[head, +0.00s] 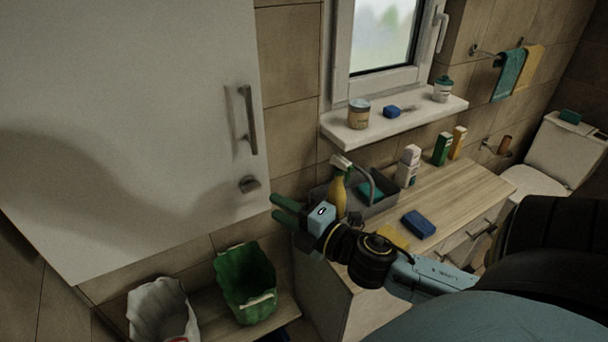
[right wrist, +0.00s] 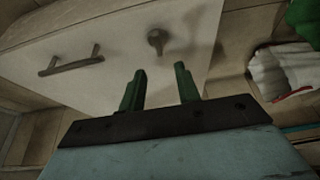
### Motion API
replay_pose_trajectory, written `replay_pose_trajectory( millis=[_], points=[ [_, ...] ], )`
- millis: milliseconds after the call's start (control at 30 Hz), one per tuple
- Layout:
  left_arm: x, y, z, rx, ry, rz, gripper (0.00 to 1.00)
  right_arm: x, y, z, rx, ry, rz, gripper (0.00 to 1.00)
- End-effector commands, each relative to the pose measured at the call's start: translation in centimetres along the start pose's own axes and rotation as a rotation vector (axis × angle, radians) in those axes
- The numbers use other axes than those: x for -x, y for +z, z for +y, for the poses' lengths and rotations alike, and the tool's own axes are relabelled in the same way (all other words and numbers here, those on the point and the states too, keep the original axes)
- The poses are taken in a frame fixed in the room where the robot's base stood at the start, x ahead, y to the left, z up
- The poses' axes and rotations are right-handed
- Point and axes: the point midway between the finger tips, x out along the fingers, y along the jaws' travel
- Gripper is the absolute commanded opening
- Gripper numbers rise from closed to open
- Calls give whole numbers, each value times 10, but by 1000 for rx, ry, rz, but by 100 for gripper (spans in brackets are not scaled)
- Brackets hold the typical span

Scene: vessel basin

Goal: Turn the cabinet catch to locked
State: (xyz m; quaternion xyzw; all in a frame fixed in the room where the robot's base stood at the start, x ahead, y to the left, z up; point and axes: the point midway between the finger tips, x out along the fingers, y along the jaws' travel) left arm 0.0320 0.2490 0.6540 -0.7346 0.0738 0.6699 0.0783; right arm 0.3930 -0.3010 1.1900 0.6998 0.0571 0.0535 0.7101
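The white cabinet door (head: 130,120) fills the left of the head view and looks closed. Its catch (head: 249,184) is a small grey metal knob below the bar handle (head: 248,120), near the door's right edge. In the right wrist view the catch (right wrist: 157,40) shows as a round knob with a short tab, beyond my fingertips. My right gripper (head: 274,209) has green fingers, apart and empty, just right of and below the catch in the head view. It also shows in the right wrist view (right wrist: 160,80), not touching the catch. My left gripper is not in view.
Below the cabinet stand a green bin (head: 246,284) and a white bag (head: 162,312). Right of my gripper, a wooden counter (head: 455,185) holds a grey caddy (head: 375,205) with a yellow spray bottle (head: 338,192), a blue sponge (head: 418,224) and several cartons. Space before the catch looks clear.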

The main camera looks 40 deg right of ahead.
Motion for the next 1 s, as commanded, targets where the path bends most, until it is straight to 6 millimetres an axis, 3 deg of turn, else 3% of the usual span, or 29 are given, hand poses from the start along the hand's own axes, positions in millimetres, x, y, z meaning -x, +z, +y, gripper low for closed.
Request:
replay_pose_trajectory(
  millis=[200,400,1000],
  points=[
    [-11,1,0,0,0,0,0,33,0,-2,-2,-2,-2,33],
    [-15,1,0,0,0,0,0,49,0,-1,-1,0,-2,33],
    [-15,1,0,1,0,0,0,53,0,0,0,1,-1,33]
  ],
)
